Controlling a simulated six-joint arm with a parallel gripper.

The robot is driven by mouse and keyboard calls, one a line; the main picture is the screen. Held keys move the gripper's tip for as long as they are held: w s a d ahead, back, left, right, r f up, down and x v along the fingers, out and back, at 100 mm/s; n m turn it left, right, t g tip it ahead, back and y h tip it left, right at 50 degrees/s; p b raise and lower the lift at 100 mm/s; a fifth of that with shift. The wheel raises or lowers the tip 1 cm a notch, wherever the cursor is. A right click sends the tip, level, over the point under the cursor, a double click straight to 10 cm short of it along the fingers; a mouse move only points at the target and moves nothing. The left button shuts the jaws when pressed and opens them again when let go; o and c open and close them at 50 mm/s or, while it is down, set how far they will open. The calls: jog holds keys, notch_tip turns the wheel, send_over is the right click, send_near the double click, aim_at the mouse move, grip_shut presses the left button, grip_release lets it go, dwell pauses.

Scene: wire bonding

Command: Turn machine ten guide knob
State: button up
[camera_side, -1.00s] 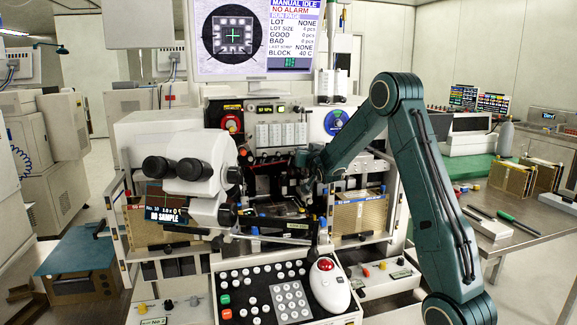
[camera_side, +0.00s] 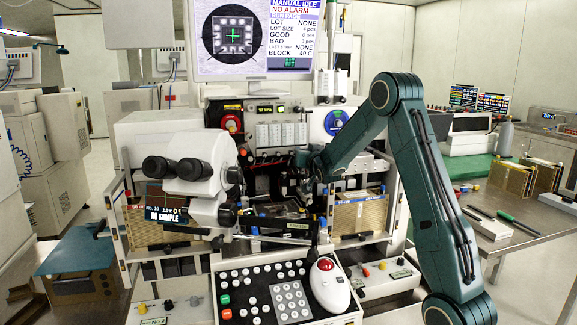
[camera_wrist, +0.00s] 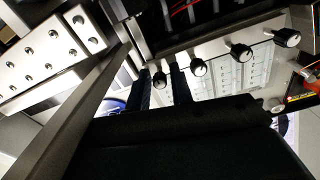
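A row of black knobs with pale faces lines a light panel in the wrist view. One knob (camera_wrist: 160,80) shows between the two dark fingertips of my gripper (camera_wrist: 161,88), with a gap on each side. My gripper is open; I cannot tell how deep the knob sits between the fingers. Other knobs (camera_wrist: 198,67), (camera_wrist: 241,52) and (camera_wrist: 287,37) run up to the right. No readable label shows which is the guide knob. In the side view my gripper is at the machine's front panel, mostly hidden by my own wrist.
The microscope (camera_side: 192,168) stands left of my arm, and the keypad console (camera_side: 284,292) is below. A monitor (camera_side: 264,38) hangs above. In the wrist view a grey bar (camera_wrist: 80,108) crosses close by at the left, and red wires run at the top.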

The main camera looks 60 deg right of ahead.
jog(key=n, duration=0.3)
jog(key=shift+n, duration=0.4)
jog(key=shift+s+a, duration=0.15)
jog(key=s+a+g+y, duration=0.1)
jog(key=s+a+y, duration=0.1)
jog(key=s+a, duration=0.3)
jog(key=s+a+g+y, duration=0.1)
jog(key=s+a+y, duration=0.2)
jog(key=a, duration=1)
jog(key=s+a+g+y, duration=0.1)
jog(key=s+a+y, duration=0.1)
jog(key=s+a, duration=0.4)
jog(key=shift+s+a+n+y, duration=0.3)
jog(key=shift+s+a+n, duration=0.1)
jog(key=shift+a, duration=1.05)
